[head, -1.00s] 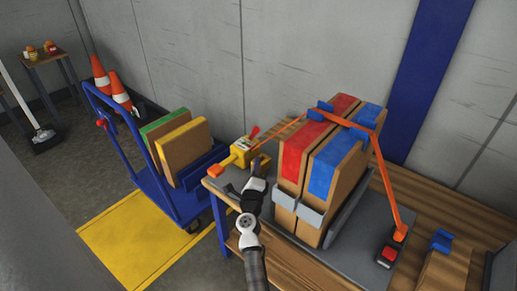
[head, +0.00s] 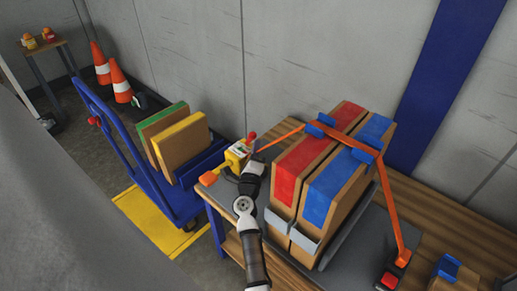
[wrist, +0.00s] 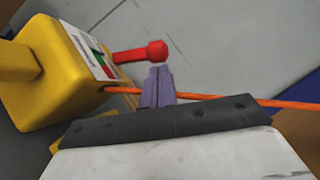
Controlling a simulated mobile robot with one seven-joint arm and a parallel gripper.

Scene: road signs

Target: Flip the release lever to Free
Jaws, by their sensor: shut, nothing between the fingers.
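The release lever (head: 251,137) is a red arm with a round knob, fixed to a yellow box (head: 236,156) at the table's left end. In the wrist view the lever (wrist: 142,53) sticks out to the right from the yellow box (wrist: 55,75). A white label (wrist: 92,52) with green and red marks lies beside its base; its words are unreadable. My gripper (head: 253,165) is just right of the box. In the wrist view its fingertips (wrist: 158,72) are together and empty, just below the knob. I cannot tell whether they touch it.
An orange strap (head: 279,138) runs from the box over tall cartons with red (head: 302,160) and blue (head: 338,178) bands, close on my gripper's right. A blue cart (head: 186,192) with two panels stands left of the table. The grey wall (head: 290,60) is behind.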

